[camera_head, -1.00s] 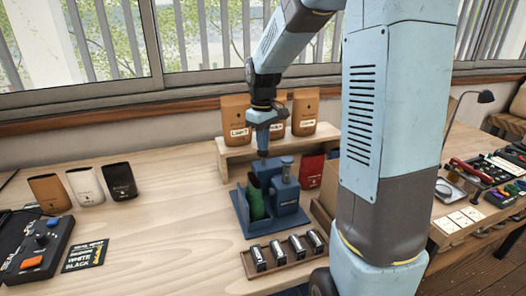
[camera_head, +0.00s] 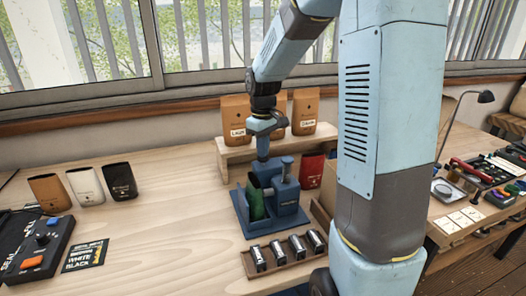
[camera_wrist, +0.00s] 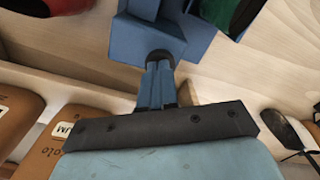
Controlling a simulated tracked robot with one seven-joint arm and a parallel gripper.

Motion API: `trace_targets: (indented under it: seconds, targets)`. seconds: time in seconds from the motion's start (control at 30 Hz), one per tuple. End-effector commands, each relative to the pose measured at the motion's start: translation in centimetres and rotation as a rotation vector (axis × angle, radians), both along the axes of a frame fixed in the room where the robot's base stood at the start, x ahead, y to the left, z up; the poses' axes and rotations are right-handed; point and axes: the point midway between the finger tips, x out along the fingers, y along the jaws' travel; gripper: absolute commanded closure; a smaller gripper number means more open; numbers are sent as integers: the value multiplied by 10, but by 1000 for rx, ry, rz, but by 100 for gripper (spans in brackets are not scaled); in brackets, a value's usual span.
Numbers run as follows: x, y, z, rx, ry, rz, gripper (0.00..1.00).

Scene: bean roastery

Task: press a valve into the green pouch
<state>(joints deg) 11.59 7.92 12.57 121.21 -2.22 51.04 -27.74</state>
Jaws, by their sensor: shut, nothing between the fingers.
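The green pouch (camera_head: 257,203) stands upright in the blue press (camera_head: 288,209) at the middle of the table. In the wrist view part of the green pouch (camera_wrist: 226,12) shows at the top right, beside the blue body of the press (camera_wrist: 150,28). My gripper (camera_head: 263,159) is shut and empty, pointing down over the top of the press. In the wrist view its fingertips (camera_wrist: 158,64) lie side by side against a dark round part of the press; I cannot tell whether they touch it. No valve can be made out.
A wooden tray (camera_head: 252,268) with several small dark and silver items lies in front of the press. Brown pouches (camera_head: 236,117) stand on a shelf behind. A red pouch (camera_head: 312,169) is to the right.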

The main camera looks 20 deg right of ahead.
Motion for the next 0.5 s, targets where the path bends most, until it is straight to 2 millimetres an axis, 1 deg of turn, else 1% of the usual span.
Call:
trace_targets:
  seconds: [0.13, 0.4, 0.5]
  targets:
    - [0, 0, -5, 0, 2, 0, 100]
    - [0, 0, -4, 0, 1, 0, 100]
    - [0, 0, 0, 0, 1, 0, 100]
